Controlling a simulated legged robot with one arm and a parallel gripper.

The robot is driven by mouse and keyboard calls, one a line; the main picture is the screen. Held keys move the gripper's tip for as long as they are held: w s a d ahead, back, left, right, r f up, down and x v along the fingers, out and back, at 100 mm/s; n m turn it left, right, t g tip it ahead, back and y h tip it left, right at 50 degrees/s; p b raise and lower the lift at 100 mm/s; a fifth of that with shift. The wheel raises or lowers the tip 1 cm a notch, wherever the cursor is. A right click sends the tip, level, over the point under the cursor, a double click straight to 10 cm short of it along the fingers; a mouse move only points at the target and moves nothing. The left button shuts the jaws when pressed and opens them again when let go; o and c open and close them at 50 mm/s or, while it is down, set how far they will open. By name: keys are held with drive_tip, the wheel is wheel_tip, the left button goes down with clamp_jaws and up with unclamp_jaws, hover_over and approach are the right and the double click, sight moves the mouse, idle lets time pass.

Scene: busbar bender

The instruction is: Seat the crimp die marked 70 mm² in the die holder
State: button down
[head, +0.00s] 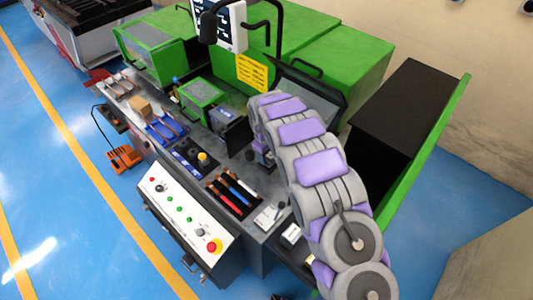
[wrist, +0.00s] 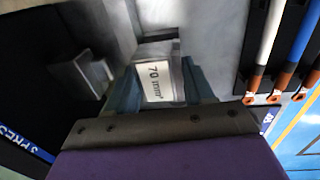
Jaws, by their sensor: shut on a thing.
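In the wrist view, the crimp die (wrist: 157,82) is a small grey block with a white label reading "70 mm²". My gripper (wrist: 163,88) has its teal fingers closed on both sides of it. The label faces the wrist camera, and the lower part of the gripper body covers the near side. A grey metal piece lies just beyond the die; I cannot tell whether they touch, or whether it is the die holder. In the head view, my gripper (head: 262,157) is low over the bench beside the dark press unit (head: 229,132); the die cannot be made out there.
A rack of cables with copper lugs (wrist: 265,60) lies close on the right in the wrist view; the cable rack (head: 233,193) also shows in the head view. A grey block (wrist: 97,78) stands on a dark panel at left.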

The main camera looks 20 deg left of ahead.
sight(268, 155)
drive_tip(key=shift+f, duration=0.8)
drive_tip(key=shift+f, duration=0.3)
drive_tip(key=shift+d+f, duration=0.15)
drive_tip(key=shift+f, duration=0.3)
drive_tip(key=shift+c, duration=1.8)
unclamp_jaws()
drive_tip(key=shift+d+r, duration=0.1)
drive_tip(key=shift+a, duration=0.2)
drive_tip(key=shift+a+r, duration=0.1)
drive_tip(key=shift+r, duration=0.2)
drive_tip(key=r, duration=0.5)
drive_tip(key=s+r+p, duration=0.1)
drive_tip(key=r, duration=0.5)
drive_tip(key=r+p, duration=0.1)
drive_tip(key=r, duration=0.4)
drive_tip(key=shift+s+a+r, duration=0.2)
drive_tip(key=shift+s+r, duration=0.05)
drive_tip(key=shift+s, duration=0.1)
